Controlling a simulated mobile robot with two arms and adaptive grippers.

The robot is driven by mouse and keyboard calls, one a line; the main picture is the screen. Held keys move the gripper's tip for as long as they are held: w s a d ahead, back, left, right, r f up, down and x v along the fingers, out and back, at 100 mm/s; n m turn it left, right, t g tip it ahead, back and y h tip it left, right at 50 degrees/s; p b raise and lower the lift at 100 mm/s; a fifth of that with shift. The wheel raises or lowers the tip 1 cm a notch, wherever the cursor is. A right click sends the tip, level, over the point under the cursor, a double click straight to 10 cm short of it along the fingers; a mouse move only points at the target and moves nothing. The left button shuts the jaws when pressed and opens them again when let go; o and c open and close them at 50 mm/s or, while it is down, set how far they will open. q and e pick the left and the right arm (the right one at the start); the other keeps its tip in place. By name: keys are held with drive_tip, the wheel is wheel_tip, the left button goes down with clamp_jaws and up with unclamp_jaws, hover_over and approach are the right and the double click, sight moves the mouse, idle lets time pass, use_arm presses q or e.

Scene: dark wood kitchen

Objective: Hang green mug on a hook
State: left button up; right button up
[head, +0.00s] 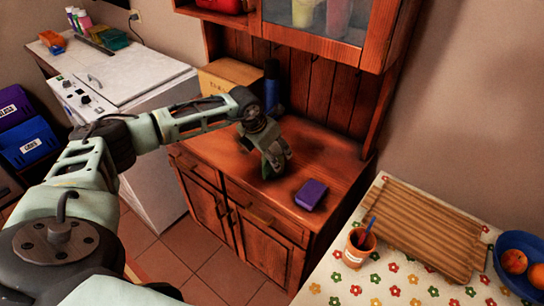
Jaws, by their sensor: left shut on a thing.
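My left arm reaches in from the left over the wooden cabinet. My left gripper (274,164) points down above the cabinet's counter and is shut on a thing. A dark green shape shows at the fingers; it appears to be the green mug, but the gripper hides most of it and its outline is hard to tell apart from the gripper. My right gripper is not in view.
A purple block (311,194) lies on the wooden counter (335,160) right of the gripper. A cardboard box (230,74) and a dark bottle (271,87) stand behind. The flowered table (330,280) at right holds an orange cup (358,252), a slatted board (425,225) and a blue bowl (507,284).

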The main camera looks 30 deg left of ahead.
use_arm(q)
drive_tip(key=shift+w+r+b, duration=0.1)
drive_tip(key=shift+r+b, duration=0.25)
drive_tip(key=shift+r, duration=0.4)
drive_tip(key=s+d+r+b, duration=0.4)
drive_tip(key=s+d+r, duration=0.4)
drive_tip(key=r, duration=0.1)
drive_tip(key=shift+s+d+r, duration=0.15)
drive_tip(key=shift+s+r, duration=0.05)
drive_tip(key=shift+r, duration=0.1)
